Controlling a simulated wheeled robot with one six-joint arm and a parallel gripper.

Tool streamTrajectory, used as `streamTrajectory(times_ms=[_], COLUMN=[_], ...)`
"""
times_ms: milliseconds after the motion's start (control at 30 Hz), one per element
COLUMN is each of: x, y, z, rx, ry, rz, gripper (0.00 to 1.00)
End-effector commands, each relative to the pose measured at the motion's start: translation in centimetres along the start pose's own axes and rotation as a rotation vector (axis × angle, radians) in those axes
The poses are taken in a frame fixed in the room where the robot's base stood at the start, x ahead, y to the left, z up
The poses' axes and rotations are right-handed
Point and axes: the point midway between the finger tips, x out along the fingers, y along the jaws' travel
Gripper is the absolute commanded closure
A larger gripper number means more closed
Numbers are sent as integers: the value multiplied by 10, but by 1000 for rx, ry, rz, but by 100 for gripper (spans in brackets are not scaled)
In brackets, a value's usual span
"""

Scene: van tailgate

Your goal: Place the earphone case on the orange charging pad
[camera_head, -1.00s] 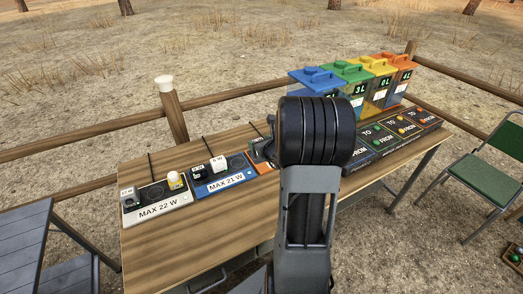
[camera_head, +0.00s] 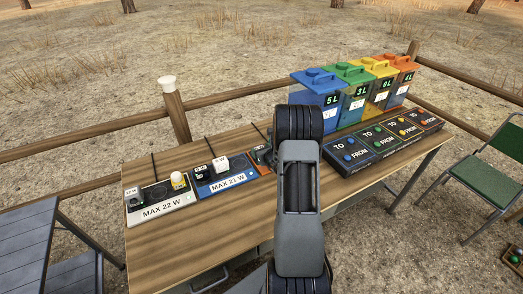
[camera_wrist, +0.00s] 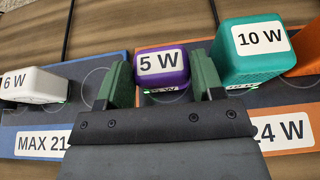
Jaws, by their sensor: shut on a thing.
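A purple block labelled 5 W (camera_wrist: 163,66), which I take for the earphone case, sits between the two green fingers of my gripper (camera_wrist: 161,74) in the wrist view. My gripper is shut on it, over the orange charging pad (camera_wrist: 306,124) marked 24 W. I cannot tell whether the block touches the pad. A teal block labelled 10 W (camera_wrist: 262,47) is right of the held block. In the head view, my arm hides the gripper and most of the orange pad (camera_head: 265,170).
Left of it, a blue pad (camera_head: 221,184) marked MAX 21 W holds a white 6 W block (camera_wrist: 33,84) and others. A MAX 22 W pad (camera_head: 160,212) holds items too. Coloured bins (camera_head: 321,100) stand behind button panels (camera_head: 350,160) at right. The table's front left (camera_head: 170,250) is clear.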

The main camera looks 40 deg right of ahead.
Motion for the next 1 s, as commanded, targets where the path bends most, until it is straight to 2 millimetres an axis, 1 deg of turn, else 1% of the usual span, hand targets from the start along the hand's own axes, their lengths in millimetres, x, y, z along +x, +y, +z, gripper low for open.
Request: streamTrajectory(times_ms=[267,467,500,700,767,1000], x=[1,2,2,2,2,1], y=[0,0,0,0,0,0], z=[-1,-6,-5,-4,-4,-3], rx=[0,0,0,0,0,0], ry=[-2,-2,-1,-1,-1,-1], rz=[-1,0,0,0,0,0], gripper=[64,64,37,18,13,13])
